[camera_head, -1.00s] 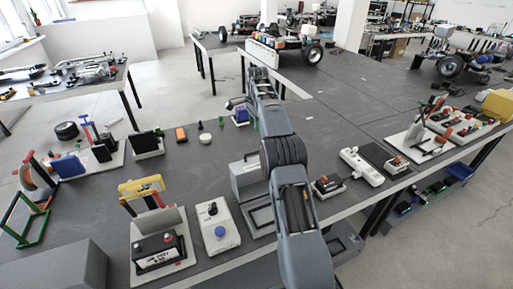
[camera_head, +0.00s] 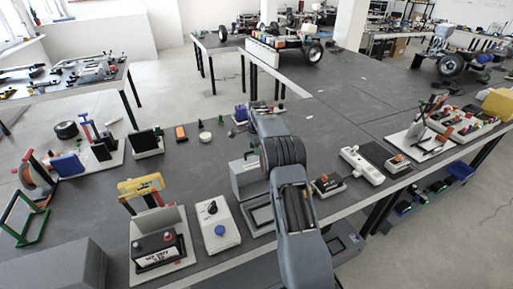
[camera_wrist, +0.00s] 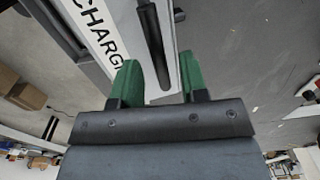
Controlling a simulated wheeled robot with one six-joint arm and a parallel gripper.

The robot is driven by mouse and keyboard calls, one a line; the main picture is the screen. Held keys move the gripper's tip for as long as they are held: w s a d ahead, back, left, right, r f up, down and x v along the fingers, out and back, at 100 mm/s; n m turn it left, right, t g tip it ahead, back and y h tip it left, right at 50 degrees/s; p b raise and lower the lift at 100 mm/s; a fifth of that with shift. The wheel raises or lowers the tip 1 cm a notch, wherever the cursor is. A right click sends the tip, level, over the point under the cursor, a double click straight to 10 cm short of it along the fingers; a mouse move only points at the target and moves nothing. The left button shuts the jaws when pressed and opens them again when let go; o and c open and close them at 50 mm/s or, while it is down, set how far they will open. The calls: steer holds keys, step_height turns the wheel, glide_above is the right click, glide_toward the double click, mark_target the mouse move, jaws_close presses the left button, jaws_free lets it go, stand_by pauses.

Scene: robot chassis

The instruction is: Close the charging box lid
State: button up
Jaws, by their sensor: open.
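The charging box (camera_head: 246,181) is a light grey box on the bench, partly hidden behind my arm in the head view. An open rectangular frame (camera_head: 259,217) lies in front of it. In the wrist view a white panel with the letters CHARG (camera_wrist: 97,30) fills the upper left. A dark bar (camera_wrist: 152,42) runs beside it. My gripper (camera_wrist: 158,82) is open, its green fingertips on either side of the dark bar's near end. I cannot tell whether they touch anything. The fingers are hidden behind my arm in the head view.
A white power strip (camera_head: 361,166) lies to the right. The bench beyond is mostly clear.

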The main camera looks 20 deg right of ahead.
steer(key=shift+f, duration=0.1)
jaws_close()
stand_by(0.3)
